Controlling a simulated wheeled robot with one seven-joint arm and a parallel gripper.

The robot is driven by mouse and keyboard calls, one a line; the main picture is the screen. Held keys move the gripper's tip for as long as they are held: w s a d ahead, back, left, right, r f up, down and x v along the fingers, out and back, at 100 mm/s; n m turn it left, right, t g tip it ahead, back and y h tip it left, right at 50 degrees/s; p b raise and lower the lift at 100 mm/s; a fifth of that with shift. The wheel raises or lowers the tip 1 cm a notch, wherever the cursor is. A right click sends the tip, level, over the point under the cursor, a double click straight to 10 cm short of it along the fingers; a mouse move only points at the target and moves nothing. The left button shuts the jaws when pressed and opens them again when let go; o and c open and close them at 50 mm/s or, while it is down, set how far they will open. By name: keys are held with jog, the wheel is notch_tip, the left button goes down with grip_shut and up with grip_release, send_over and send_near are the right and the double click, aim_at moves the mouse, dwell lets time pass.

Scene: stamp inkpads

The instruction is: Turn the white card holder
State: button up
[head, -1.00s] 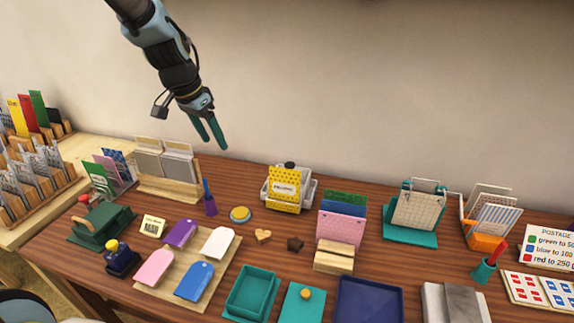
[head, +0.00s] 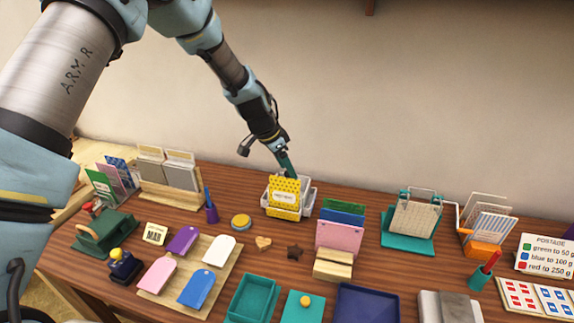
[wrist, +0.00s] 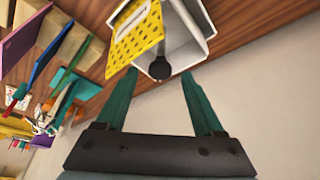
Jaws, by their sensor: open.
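The white card holder (head: 308,190) stands at the back middle of the table with a yellow dotted card (head: 284,188) in its front. My gripper (head: 289,172) is just behind and above the holder, pointing down. In the wrist view, the open green fingers (wrist: 158,76) lie on either side of a round black knob (wrist: 160,68) at the back of the white holder (wrist: 196,42). The fingers look apart from the knob, but I cannot tell the exact depth. The yellow card (wrist: 135,38) shows beyond it. The knob is hidden in the head view.
A pink and blue card stack (head: 338,235) stands to the right of the holder, with a teal rack (head: 408,240) beyond it. The wall is close behind.

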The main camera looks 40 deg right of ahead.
jog(key=shift+d+f, duration=0.2)
jog(key=shift+f, duration=0.25)
grip_shut()
dwell(0.3)
dwell(0.9)
